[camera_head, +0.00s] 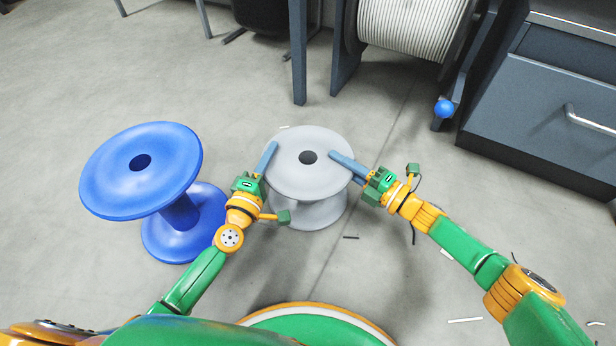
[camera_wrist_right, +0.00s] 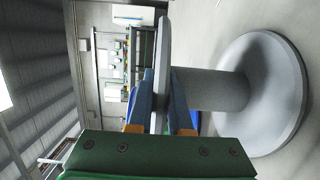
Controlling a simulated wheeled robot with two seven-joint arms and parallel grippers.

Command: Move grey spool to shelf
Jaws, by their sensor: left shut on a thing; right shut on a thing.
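The grey spool (camera_head: 304,178) stands upright on the floor in the middle of the head view. My left gripper (camera_head: 268,158) is shut on the left edge of its top flange. My right gripper (camera_head: 345,164) is shut on the right edge of the same flange. In the right wrist view the fingers of my right gripper (camera_wrist_right: 163,104) close on both sides of the flange, and the core and lower flange of the grey spool (camera_wrist_right: 275,95) show to the right. The shelf cannot be made out for certain.
A blue spool (camera_head: 140,170) stands close to the left of my left arm. A dark rack with a large white cable drum (camera_head: 405,25) is at the back. A dark drawer cabinet (camera_head: 550,95) stands at the right. Small scraps lie on the floor (camera_head: 465,320).

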